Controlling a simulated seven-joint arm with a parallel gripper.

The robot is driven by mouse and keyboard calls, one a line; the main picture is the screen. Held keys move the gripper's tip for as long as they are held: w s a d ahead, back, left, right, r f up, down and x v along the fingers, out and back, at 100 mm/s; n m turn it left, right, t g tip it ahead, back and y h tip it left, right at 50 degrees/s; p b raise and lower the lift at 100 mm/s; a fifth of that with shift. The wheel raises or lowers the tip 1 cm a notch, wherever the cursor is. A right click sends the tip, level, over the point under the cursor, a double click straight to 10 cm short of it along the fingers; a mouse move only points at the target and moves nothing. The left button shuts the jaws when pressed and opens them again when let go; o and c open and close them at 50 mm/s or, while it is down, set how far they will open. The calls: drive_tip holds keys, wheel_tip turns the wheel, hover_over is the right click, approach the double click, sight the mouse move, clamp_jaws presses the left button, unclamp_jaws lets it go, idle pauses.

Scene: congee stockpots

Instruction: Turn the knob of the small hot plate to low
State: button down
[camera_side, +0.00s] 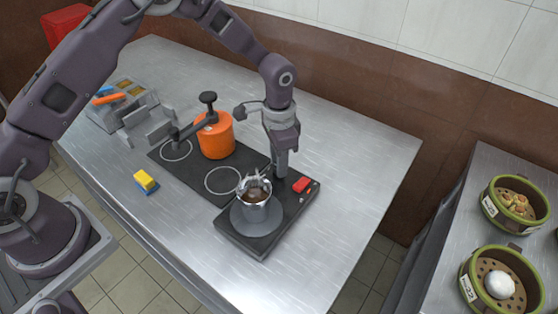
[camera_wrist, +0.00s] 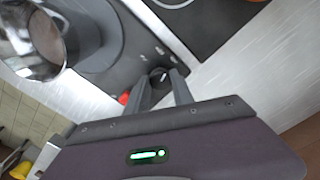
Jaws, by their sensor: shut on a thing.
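The small hot plate (camera_side: 262,246) is a dark slab with a round grey burner, at the front middle of the steel table. Its dark round knob (camera_wrist: 158,75) shows between my fingertips in the wrist view; in the side view my gripper hides it. My gripper (camera_side: 281,174) points down at the plate's back edge and is shut on the knob, with both fingers beside it in the wrist view (camera_wrist: 162,88). A red part (camera_side: 301,185) sits on the plate next to the gripper. I cannot read the knob's setting.
A shiny metal pot (camera_side: 256,191) with dark contents stands on the burner, close to my gripper. Behind is a black two-ring hob (camera_side: 193,177) with an orange pot (camera_side: 216,140). A yellow sponge (camera_side: 145,180) lies at left. The table's right side is clear.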

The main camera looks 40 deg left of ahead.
drive_tip(key=shift+m, duration=1)
drive_tip(key=c, duration=1.1)
unclamp_jaws()
drive_tip(key=shift+r, duration=0.1)
